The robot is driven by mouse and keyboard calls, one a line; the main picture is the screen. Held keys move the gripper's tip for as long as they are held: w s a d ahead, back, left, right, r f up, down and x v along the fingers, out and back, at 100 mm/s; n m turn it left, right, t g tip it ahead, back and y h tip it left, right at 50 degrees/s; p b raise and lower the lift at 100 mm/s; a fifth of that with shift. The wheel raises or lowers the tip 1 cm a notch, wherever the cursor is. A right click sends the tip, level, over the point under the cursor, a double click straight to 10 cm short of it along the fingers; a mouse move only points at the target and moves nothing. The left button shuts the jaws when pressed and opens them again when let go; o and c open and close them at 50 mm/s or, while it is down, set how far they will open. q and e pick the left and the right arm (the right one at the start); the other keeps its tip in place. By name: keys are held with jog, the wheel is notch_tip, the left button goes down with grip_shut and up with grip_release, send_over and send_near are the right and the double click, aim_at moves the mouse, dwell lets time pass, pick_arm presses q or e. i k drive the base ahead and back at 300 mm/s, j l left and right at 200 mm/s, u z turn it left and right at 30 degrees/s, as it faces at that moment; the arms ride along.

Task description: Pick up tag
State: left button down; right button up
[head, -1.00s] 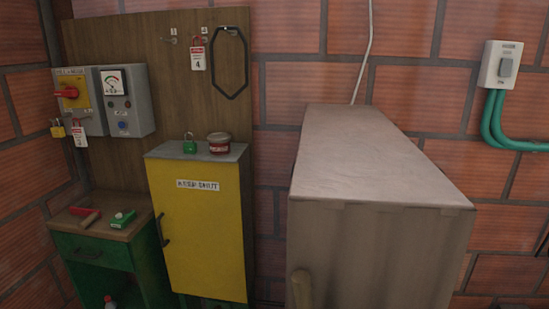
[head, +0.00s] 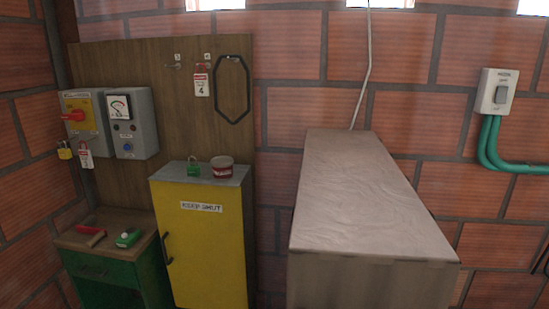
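A red and white tag (head: 201,84) marked 4 hangs from a hook near the top of the brown wooden board, left of a black hexagonal loop. A second red and white tag (head: 86,158) hangs below the grey switch box with the red handle, beside a yellow padlock (head: 65,150). Neither of my grippers shows in the head view.
A yellow cabinet (head: 205,250) stands below the board, with a green padlock (head: 193,167) and a red tin (head: 222,167) on top. A green drawer unit (head: 95,265) holds a red-headed tool and a green item. A large covered box (head: 365,200) stands at right.

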aim_at(85, 156)
jog(key=u, duration=1.25)
jog(key=i+j+z, duration=0.1)
jog(key=i+j, duration=0.05)
jog(key=j, duration=0.05)
